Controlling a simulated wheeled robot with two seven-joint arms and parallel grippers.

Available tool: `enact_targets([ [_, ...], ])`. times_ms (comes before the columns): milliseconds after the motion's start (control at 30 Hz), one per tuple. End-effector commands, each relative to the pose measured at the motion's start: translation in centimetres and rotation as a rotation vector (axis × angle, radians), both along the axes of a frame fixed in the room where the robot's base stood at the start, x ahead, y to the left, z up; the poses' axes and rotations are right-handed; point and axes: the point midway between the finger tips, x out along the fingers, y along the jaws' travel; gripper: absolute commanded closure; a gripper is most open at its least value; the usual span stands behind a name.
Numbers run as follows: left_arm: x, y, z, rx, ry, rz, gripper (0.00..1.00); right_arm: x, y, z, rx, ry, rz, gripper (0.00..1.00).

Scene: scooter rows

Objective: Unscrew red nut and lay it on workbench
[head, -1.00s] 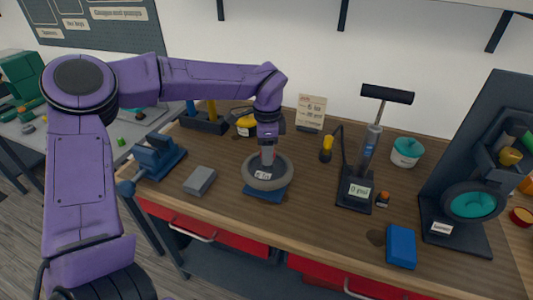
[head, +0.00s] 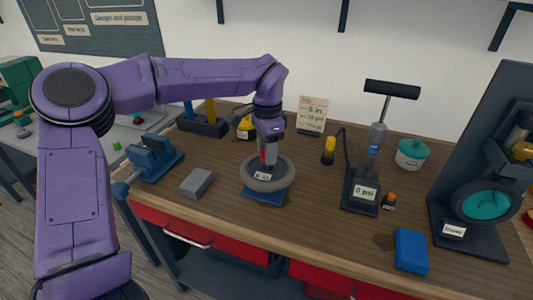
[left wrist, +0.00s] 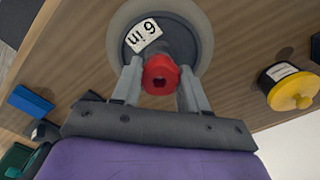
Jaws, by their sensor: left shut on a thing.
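The red nut (left wrist: 160,76) sits between the two fingers of my left gripper (left wrist: 160,88) in the left wrist view, and the fingers are shut on it. In the head view a bit of the red nut (head: 264,157) shows between the fingers of my left gripper (head: 266,160). The nut is at the middle of a grey wheel (head: 249,178) with a "6 in" label, which rests on a blue stand (head: 265,196) on the workbench (head: 320,222). I cannot tell whether the nut is still on its thread. My right gripper is not in view.
A grey block (head: 197,183) and a blue vise (head: 152,158) are left of the wheel. A pump (head: 362,190) reading "0 psi", a teal-lidded pot (head: 411,154) and a blue box (head: 411,250) are right. Bare wood lies in front and right of the wheel.

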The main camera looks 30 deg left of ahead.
Motion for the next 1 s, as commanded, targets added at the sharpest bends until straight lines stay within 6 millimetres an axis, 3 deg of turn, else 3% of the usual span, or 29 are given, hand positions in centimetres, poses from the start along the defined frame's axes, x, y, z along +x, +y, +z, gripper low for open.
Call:
enact_targets([
  [1000, 0.0, 0.1, -0.2, 0.001, -0.002, 0.324, 0.86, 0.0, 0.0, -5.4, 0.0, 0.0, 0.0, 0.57],
])
